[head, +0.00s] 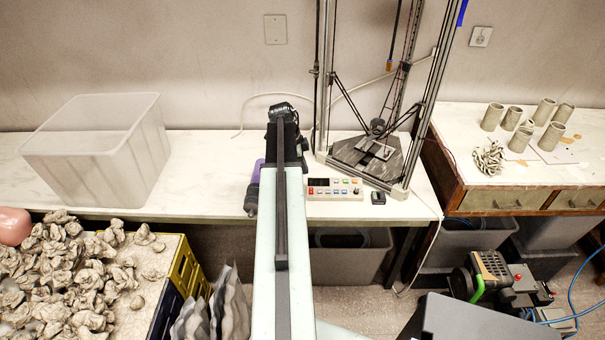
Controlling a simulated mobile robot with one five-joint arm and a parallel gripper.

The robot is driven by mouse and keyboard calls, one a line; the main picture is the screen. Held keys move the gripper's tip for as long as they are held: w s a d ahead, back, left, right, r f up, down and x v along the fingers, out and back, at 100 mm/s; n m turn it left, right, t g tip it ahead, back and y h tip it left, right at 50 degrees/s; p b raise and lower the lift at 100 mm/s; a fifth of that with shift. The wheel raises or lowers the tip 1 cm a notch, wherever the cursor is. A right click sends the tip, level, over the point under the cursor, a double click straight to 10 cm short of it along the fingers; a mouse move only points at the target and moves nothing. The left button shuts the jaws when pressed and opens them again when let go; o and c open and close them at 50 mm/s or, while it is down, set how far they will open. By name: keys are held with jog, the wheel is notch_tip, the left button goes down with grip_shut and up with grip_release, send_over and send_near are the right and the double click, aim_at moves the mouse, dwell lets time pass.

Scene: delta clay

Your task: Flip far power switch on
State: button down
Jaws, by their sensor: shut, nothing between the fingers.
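My arm reaches away from me over the white worktable. My gripper (283,110) is at its far end, low in front of the back wall, shut and empty; its fingertips are small and hard to make out. A square wall plate (275,29) is on the wall above the gripper, clearly apart from it. A second wall plate with a round socket or switch (481,36) is at the upper right. I cannot tell which of these is the far power switch, or its position.
A frame machine with tall posts (418,130) stands right of my gripper. A small black device (378,198) lies near the table's front edge. A translucent bin (100,150) stands at the left. Clay cups (492,117) stand on the right table. A white cable runs along the wall.

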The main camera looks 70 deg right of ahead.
jog(key=b, duration=1)
send_near(312, 193)
jog(key=x, duration=0.5)
jog(key=shift+s+f, duration=0.15)
jog(key=shift+s, duration=0.1)
jog(key=shift+d+f+b, duration=0.1)
jog(key=shift+f+b, duration=0.25)
jog(key=shift+f, duration=0.15)
jog(key=shift+r, duration=0.1)
jog(key=shift+w, duration=0.15)
